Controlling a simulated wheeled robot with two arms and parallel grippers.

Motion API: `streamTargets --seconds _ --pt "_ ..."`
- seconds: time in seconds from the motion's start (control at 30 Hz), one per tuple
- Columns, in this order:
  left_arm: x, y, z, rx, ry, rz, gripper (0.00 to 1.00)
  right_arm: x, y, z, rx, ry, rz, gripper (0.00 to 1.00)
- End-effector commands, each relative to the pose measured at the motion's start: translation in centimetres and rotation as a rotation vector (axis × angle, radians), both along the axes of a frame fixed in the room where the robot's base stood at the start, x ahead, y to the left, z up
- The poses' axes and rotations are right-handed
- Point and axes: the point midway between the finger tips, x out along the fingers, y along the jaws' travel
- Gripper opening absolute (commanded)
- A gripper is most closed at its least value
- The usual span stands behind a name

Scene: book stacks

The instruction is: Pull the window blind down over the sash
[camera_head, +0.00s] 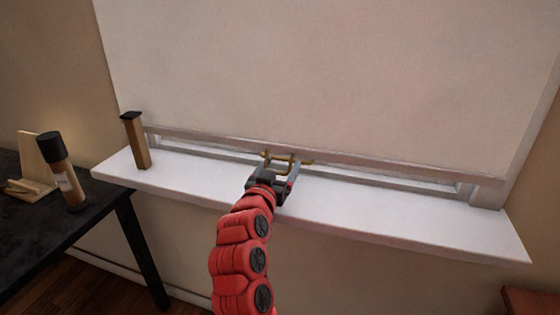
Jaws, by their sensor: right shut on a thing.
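The pale window blind (330,75) hangs over almost all of the window. Its bottom bar (390,167) is just above the white sill, with a narrow strip of the sash (400,183) showing below it. A brass pull handle (283,157) sits at the middle of the bar. My right gripper (280,167) is shut on the handle, low over the sill. My red right arm reaches up to it from below. My left gripper is not in view.
A white sill (430,228) runs under the window. A brown post-like object with a dark top (136,140) stands at its left end. A dark table (85,225) at left holds a dark-capped bottle (64,172) and a wooden stand (36,165).

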Motion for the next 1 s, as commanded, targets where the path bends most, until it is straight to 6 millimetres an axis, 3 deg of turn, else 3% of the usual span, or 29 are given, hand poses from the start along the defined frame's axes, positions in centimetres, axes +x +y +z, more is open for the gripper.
streamTargets --seconds 0.43,0.47,0.5,0.83,1.0 --pt "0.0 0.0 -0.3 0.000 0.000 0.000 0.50 0.0 -0.2 -0.4 -0.001 -0.002 -0.006 0.00" --pt "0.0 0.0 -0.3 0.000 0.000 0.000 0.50 0.0 -0.2 -0.4 -0.001 -0.002 -0.006 0.80" --pt "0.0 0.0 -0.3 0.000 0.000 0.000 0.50 0.0 -0.2 -0.4 0.001 -0.001 -0.006 0.87" --pt "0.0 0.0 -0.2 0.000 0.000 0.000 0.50 -0.3 0.0 -0.4 0.001 -0.001 -0.002 0.90" --pt "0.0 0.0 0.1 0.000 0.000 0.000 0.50 -2.7 0.9 -0.3 0.002 -0.002 0.002 0.90"
